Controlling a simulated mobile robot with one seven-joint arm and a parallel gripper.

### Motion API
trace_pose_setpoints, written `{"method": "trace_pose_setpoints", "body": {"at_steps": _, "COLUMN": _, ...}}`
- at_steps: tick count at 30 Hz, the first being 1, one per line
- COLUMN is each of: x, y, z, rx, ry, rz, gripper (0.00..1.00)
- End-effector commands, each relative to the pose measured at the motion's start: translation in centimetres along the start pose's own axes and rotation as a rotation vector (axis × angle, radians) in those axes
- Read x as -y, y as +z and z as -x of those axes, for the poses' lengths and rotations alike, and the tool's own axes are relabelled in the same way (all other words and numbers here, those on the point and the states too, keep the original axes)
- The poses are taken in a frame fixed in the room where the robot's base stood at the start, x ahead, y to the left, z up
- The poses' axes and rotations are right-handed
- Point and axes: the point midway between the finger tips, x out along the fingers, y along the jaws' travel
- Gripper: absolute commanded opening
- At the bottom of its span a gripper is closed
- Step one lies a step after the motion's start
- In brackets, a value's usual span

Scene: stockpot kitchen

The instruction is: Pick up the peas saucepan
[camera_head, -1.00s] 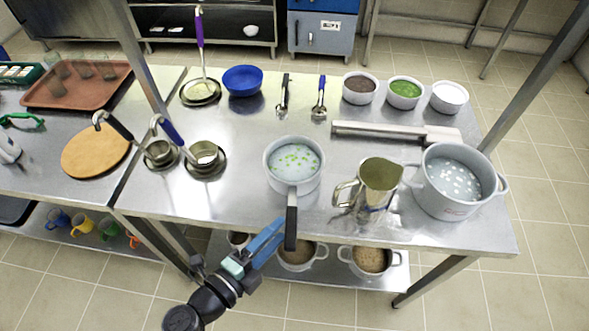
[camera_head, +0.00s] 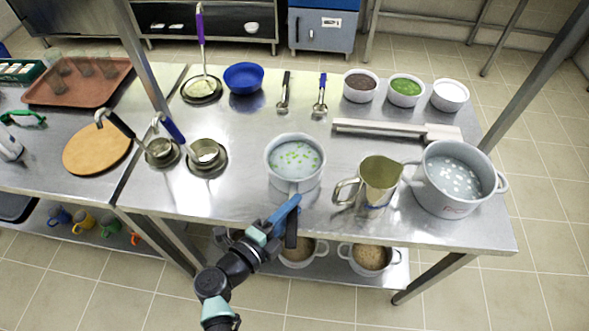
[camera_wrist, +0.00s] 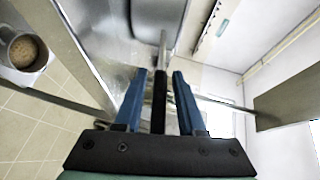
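The peas saucepan (camera_head: 295,157) stands upright on the steel table in the head view, light grey with green peas floating in pale liquid. Its black handle (camera_head: 291,235) points toward the table's front edge and past it. My gripper (camera_head: 292,204) is at the handle, its blue fingers partly covering it. In the wrist view the dark handle (camera_wrist: 160,95) runs between the two blue fingers of my gripper (camera_wrist: 160,74), with a visible gap on each side. The fingers are open around the handle. The pan body is hard to make out in the wrist view.
A metal pitcher (camera_head: 377,185) and a large grey stockpot (camera_head: 446,195) stand right of the saucepan. Two small ladle pots (camera_head: 205,155) stand to its left. Pots of grain (camera_head: 370,258) sit on the lower shelf; one (camera_wrist: 22,52) shows in the wrist view.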

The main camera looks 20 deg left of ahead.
Motion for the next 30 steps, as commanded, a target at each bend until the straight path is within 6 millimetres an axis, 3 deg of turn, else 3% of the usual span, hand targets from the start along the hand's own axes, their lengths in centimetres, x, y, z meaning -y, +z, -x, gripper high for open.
{"method": "trace_pose_setpoints", "body": {"at_steps": 1, "x": 0.00, "y": -0.01, "z": 0.01, "rx": 0.000, "ry": 0.000, "rz": 0.000, "gripper": 0.29}}
{"method": "trace_pose_setpoints", "body": {"at_steps": 6, "x": -0.01, "y": -0.01, "z": 0.03, "rx": 0.000, "ry": 0.000, "rz": 0.000, "gripper": 0.00}}
{"method": "trace_pose_setpoints", "body": {"at_steps": 30, "x": -0.01, "y": -0.01, "z": 0.04, "rx": 0.000, "ry": 0.000, "rz": 0.000, "gripper": 0.00}}
